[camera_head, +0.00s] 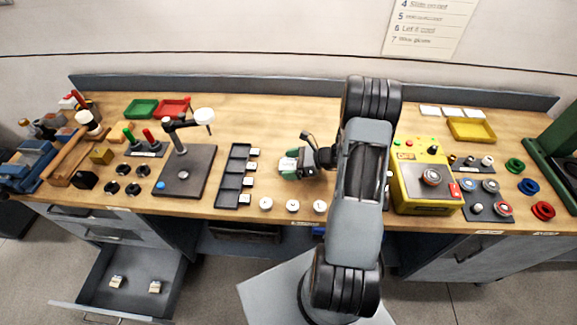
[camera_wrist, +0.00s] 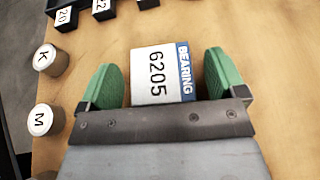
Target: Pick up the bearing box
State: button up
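The bearing box (camera_wrist: 155,74) is white with a blue band reading BEARING and the number 6205. It lies on the wooden bench top in the wrist view. My gripper (camera_wrist: 166,82) has green finger pads, one on each side of the box. The fingers are open, with a narrow strip of bench showing between each pad and the box. The box's near end is hidden by the gripper body. In the head view my gripper (camera_head: 298,164) is low over the middle of the bench, and the box is mostly hidden there.
A black slotted tray (camera_head: 232,176) with white labels stands left of my gripper. White round caps (camera_head: 265,203) line the front edge; two, marked K (camera_wrist: 50,58) and M (camera_wrist: 40,120), are left in the wrist view. A yellow device (camera_head: 424,200) stands right. A lower-left drawer (camera_head: 138,290) is open.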

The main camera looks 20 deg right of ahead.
jog(key=c, duration=1)
jog(key=shift+r, duration=0.1)
